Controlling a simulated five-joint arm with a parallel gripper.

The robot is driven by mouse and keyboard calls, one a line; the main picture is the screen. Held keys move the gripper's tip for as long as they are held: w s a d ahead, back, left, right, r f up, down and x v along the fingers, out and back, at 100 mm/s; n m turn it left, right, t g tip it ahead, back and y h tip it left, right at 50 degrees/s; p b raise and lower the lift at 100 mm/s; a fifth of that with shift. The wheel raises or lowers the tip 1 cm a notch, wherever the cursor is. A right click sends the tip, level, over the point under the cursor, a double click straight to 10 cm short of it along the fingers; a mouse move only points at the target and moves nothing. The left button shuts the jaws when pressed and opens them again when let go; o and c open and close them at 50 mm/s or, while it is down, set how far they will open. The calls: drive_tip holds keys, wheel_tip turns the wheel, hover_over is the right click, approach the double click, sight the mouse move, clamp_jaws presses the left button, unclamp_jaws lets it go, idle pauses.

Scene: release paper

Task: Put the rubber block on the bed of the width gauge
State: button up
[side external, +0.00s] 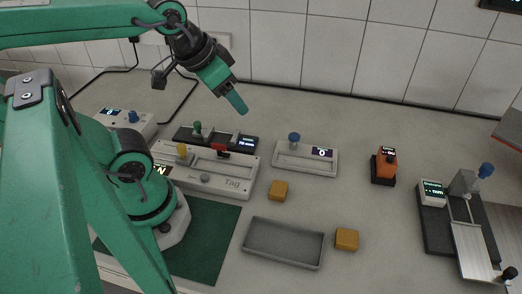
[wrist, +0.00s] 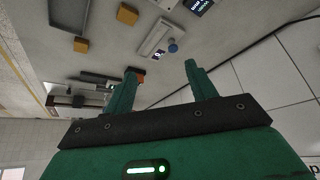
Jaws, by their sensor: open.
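Two yellow-orange blocks lie on the grey bench in the side view: one block (side external: 279,190) above the grey tray, another block (side external: 347,239) right of it. Both also show in the wrist view, at the top (wrist: 127,14) and upper left (wrist: 81,45). I cannot tell which is the rubber block. A device with a metal plate, small display and blue knob (side external: 470,245) at the right may be the width gauge; its label is unreadable. My gripper (side external: 237,103) is raised above the back of the bench, far from both blocks. In the wrist view its fingers (wrist: 163,82) are apart and empty.
A shallow grey tray (side external: 245,247) is at front centre. A white device with a blue knob (side external: 303,165), an orange device (side external: 385,165), a black device with a green knob (side external: 183,134) and a long "Tag" device (side external: 232,184) stand around. Bench between the blocks and right-hand device is clear.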

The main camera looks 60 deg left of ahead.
drive_tip(key=shift+w, duration=0.1)
drive_tip(key=n+g, duration=0.6)
drive_tip(key=n, duration=0.3)
hover_over(348, 237)
wheel_tip(348, 237, down, 16)
drive_tip(key=shift+d+f, duration=0.1)
drive_tip(key=shift+f, duration=1.45)
drive_tip(key=shift+f, duration=2.6)
